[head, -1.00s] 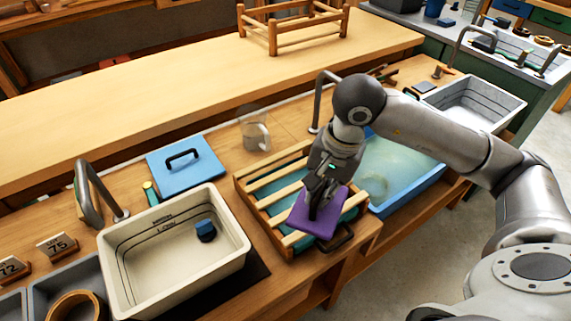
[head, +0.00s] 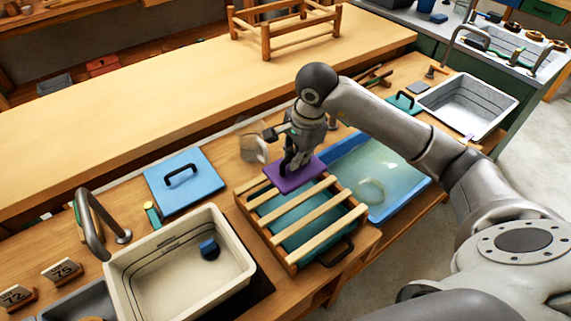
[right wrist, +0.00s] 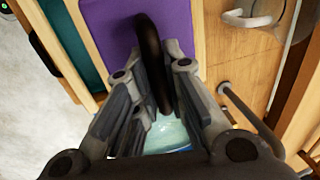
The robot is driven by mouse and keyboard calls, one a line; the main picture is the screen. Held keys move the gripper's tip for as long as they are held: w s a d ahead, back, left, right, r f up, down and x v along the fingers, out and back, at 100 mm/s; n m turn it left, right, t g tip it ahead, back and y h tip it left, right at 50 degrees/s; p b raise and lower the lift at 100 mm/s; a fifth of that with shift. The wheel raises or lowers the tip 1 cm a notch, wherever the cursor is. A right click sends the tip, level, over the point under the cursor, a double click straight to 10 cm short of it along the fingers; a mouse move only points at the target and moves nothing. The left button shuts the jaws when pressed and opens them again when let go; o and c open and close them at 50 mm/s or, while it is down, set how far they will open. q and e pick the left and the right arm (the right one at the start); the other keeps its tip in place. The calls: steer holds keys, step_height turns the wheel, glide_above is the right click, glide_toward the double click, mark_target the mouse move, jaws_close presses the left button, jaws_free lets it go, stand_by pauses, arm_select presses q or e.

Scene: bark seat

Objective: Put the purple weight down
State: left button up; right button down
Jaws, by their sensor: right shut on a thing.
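The purple weight (head: 296,174) is a flat plate with a dark looped handle. My right gripper (head: 288,166) is shut on that handle, and the plate is at the far end of the slatted wooden crate (head: 305,215). In the right wrist view the purple weight (right wrist: 112,38) shows with its black handle (right wrist: 152,60) between the fingers (right wrist: 150,105). I cannot tell whether the plate touches the slats or hangs just above them. My left gripper is not in view.
A blue plate with a handle (head: 184,182) lies left of the crate. A blue water tray (head: 415,195) adjoins the crate on the right. A clear jug (head: 252,148) stands close behind the gripper.

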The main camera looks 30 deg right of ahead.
steer(key=w+f, duration=0.2)
steer(key=f, duration=0.1)
steer(key=w+f+p, duration=0.1)
steer(key=shift+w+a+f, duration=0.25)
steer(key=shift+w+f, duration=0.05)
steer(key=shift+w, duration=0.1)
steer(key=shift+w+f, duration=0.3)
steer(key=shift+f, duration=0.05)
step_height(320, 180, down, 3)
steer(key=shift+w+a+r+p, duration=0.1)
steer(key=shift+r+p, duration=0.1)
steer(key=shift+p, duration=0.6)
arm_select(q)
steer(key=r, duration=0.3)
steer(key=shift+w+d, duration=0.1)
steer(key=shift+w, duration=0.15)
arm_select(e)
steer(key=shift+f, duration=0.4)
steer(key=shift+f, duration=0.1)
